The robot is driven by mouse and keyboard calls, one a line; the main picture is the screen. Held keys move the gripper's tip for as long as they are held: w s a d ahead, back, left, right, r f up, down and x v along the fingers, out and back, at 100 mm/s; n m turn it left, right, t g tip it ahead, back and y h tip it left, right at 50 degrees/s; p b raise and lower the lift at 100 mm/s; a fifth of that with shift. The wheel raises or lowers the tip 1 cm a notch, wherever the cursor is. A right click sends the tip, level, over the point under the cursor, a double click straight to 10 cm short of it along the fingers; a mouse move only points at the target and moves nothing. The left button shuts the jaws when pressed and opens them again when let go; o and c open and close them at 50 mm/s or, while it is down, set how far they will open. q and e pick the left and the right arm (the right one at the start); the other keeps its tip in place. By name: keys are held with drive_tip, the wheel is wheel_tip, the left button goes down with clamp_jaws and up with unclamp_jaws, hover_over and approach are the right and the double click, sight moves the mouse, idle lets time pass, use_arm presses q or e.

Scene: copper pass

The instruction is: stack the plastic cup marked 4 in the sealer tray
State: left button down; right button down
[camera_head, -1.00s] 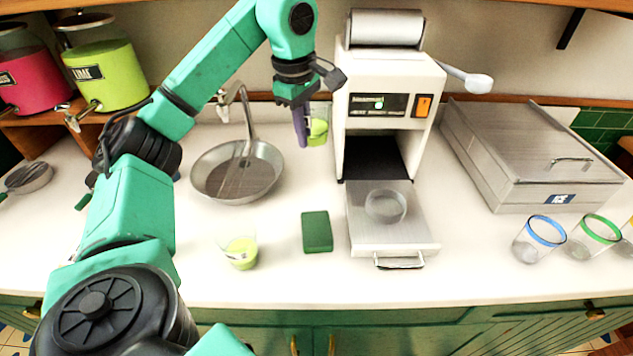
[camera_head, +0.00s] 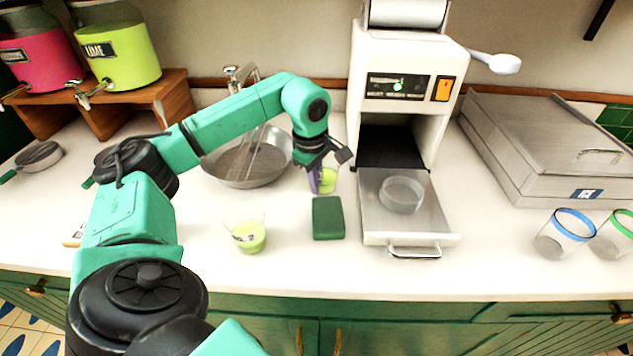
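The sealer tray (camera_head: 375,222) is slid out at the front of the white sealer (camera_head: 375,60). A clear round ring or shallow holder (camera_head: 402,195) sits on it, with no cup standing in it. My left gripper (camera_head: 320,178) points down left of the tray, behind the green sponge. It appears shut on a clear plastic cup (camera_head: 329,181) with lime-green drink, held close to the counter. The arm hides the cup's upper part. Another clear cup with green drink (camera_head: 250,237) stands on the counter at the front left. I cannot read a number on either cup. My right gripper is out of view.
The green sponge (camera_head: 328,219) lies between the held cup and the counter's front edge. A sink basin (camera_head: 235,172) is behind my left arm. A steel ice bin (camera_head: 545,150) and two empty rimmed cups, blue (camera_head: 562,238) and green (camera_head: 615,238), are at the right.

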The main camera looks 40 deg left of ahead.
use_arm(q)
drive_tip(key=c, duration=1.5)
unclamp_jaws()
drive_tip(key=shift+f, duration=0.15)
drive_tip(key=o, duration=0.5)
drive_tip(key=shift+c, duration=0.2)
